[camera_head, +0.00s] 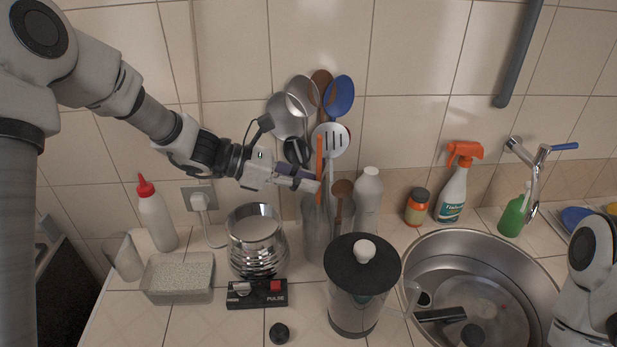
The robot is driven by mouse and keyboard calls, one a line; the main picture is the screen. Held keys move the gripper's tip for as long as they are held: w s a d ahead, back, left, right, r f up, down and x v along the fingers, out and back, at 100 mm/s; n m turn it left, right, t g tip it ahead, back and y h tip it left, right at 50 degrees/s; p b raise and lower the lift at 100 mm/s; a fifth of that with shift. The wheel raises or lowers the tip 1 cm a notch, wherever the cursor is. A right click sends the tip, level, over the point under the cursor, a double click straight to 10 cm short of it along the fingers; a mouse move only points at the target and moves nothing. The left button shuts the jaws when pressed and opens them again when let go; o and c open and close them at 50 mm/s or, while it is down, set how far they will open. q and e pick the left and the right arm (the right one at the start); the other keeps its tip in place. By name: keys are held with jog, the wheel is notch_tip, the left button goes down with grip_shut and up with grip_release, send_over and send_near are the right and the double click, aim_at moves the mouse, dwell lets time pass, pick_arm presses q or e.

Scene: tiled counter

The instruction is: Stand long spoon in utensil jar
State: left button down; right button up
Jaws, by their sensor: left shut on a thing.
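My left gripper (312,184) reaches in from the left and is shut at the upper part of the utensil jar (315,232). A thin orange upright handle (319,150) stands at its fingertips and looks like the long spoon; its lower end is hidden by the fingers and the jar. The grey jar stands on the counter, partly hidden behind the black-lidded jug. My right gripper is not in view; only part of that arm shows at lower right.
Ladles and spatulas, including a blue spoon (339,94) and a slotted turner (330,140), rise behind the gripper. A black-lidded jug (352,313) stands in front of the jar, a chrome blender base (256,257) left, a white bottle (367,197) right. The sink (436,241) lies further right.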

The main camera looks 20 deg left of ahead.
pick_arm(q)
jog(key=c, duration=1.1)
grip_release()
jog(key=shift+o, duration=0.2)
jog(key=v, duration=1.2)
jog(key=shift+r, duration=0.15)
